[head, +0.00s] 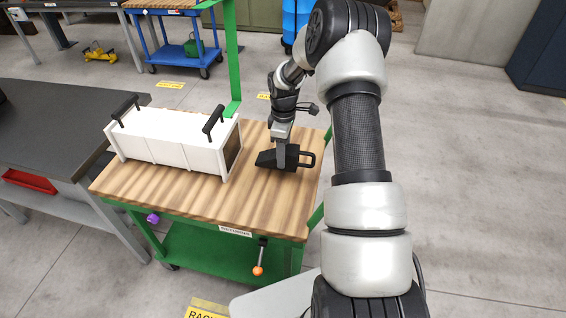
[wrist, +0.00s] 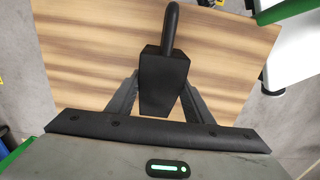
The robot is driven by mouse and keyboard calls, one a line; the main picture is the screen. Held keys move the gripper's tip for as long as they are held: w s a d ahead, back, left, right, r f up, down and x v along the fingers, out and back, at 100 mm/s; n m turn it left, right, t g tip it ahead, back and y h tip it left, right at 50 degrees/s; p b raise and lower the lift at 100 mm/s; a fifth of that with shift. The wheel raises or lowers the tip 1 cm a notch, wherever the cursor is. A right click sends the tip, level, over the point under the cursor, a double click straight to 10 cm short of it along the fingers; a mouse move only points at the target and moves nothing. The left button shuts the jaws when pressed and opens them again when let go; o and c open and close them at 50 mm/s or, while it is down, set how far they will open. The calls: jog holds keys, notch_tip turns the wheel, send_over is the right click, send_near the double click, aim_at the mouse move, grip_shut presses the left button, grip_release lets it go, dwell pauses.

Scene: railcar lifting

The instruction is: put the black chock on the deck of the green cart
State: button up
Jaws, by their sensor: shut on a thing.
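The black chock (head: 267,158) is a dark wedge with a loop handle on its right side. It is at the right part of the wooden deck (head: 190,190) of the green cart (head: 215,250). My gripper (head: 284,158) is shut on the chock from above. In the wrist view the chock (wrist: 163,82) sits between the two fingers (wrist: 160,95), with its handle pointing to the top of the picture. The chock is at or just above the deck; I cannot tell whether it touches the wood.
A white box (head: 165,140) with two black handles stands on the left of the deck. A grey table (head: 60,130) with a red tray (head: 30,181) adjoins on the left. The cart's green post (head: 231,55) rises at the back. The front deck is clear. A blue cart (head: 172,50) stands behind.

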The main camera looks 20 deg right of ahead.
jog(key=shift+f, duration=1.9)
jog(key=shift+f, duration=0.15)
jog(key=o, duration=1.5)
